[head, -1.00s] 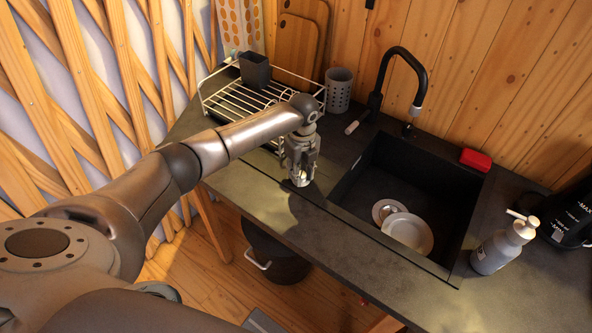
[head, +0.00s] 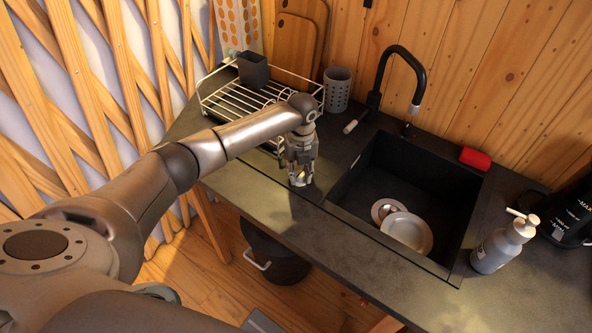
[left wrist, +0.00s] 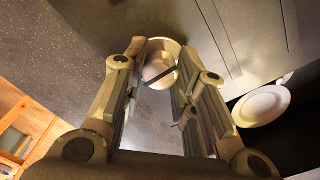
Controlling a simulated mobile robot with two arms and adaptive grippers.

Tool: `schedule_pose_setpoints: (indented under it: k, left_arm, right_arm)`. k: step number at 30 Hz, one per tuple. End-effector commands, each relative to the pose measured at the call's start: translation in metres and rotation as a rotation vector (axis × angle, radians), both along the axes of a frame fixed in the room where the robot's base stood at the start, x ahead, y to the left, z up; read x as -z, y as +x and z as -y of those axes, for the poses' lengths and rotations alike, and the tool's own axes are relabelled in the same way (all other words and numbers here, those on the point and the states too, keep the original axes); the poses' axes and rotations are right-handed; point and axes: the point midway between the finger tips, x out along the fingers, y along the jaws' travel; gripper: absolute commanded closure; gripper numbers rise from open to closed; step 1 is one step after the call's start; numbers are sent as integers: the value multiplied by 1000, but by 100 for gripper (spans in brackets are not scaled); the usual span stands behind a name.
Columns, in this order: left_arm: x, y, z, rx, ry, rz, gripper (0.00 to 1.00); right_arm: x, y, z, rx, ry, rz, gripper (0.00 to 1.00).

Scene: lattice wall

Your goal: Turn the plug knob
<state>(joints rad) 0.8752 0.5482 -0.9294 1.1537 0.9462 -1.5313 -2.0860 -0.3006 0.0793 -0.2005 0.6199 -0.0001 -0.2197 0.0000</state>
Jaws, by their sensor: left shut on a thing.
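The plug knob (left wrist: 160,62) is a round metal knob on the dark worktop, left of the sink. In the left wrist view it sits between the tips of my left gripper (left wrist: 163,72), which is shut on it. In the head view the left gripper (head: 299,176) points down at the worktop by the sink's left edge and hides most of the knob. My right gripper is not in view.
A dish rack (head: 235,103) stands behind my left arm.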

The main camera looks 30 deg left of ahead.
Motion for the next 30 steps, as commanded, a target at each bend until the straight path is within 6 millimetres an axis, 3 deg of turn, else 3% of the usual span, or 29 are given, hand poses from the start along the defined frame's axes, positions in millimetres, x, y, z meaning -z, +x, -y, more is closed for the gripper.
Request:
schedule_pose_setpoints:
  k: [7,8,13,23,30]
  left_arm:
    - [4,-4,0,0,0,-15,97]
    - [4,-4,0,0,0,-15,71]
    - [3,-2,-1,-2,0,-10,51]
    - [0,2,-2,-3,-1,-4,51]
    - [-35,1,-3,-3,-2,1,51]
  right_arm:
    - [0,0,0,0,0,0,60]
    - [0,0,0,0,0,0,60]
    - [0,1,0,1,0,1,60]
    - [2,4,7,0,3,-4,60]
    - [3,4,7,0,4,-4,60]
